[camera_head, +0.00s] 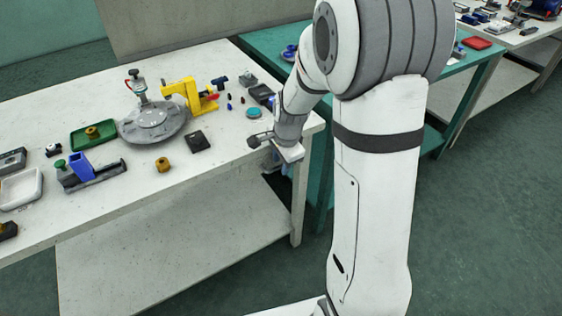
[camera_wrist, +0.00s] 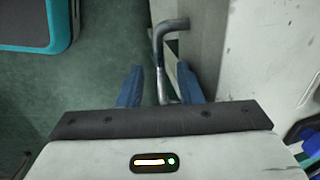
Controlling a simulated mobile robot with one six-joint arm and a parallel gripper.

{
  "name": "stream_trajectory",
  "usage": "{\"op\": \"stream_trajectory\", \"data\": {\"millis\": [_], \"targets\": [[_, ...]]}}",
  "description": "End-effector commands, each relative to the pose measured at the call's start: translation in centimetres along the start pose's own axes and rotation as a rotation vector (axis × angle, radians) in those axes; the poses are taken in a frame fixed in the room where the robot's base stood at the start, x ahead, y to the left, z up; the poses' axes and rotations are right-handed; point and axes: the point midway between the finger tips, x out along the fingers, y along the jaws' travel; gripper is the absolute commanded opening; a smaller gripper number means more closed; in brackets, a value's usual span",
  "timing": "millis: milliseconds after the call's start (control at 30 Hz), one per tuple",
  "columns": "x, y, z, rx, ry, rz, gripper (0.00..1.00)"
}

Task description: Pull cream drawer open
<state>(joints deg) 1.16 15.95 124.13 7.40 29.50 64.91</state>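A bent grey metal handle (camera_wrist: 160,55) shows in the wrist view, standing out from a shaded beige-grey front (camera_wrist: 207,40) that looks like the cream drawer. My gripper (camera_wrist: 158,74) is open, with one blue finger on each side of the handle's bar. A gap shows between the left finger and the bar. The right finger is close to the bar, and I cannot tell if they touch. In the head view my gripper is low at the right end of the white table; my arm hides the drawer and handle there.
The white table (camera_head: 225,145) carries a round grey plate (camera_head: 150,128), a yellow press (camera_head: 186,92), a green tray (camera_head: 84,141) and a blue-and-grey fixture (camera_head: 92,176). A teal table (camera_head: 262,42) stands close behind my gripper. Open floor lies at the right.

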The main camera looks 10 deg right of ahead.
Motion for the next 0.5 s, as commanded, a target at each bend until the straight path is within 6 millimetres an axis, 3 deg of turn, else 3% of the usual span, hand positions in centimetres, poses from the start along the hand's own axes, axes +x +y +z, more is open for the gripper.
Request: {"op": "stream_trajectory", "data": {"millis": [167, 500], "targets": [[-0.02, -0.01, 0.03, -0.001, 0.0, 0.0, 0.33], [-0.04, -0.02, 0.06, -0.002, 0.0, 0.0, 0.05]]}}
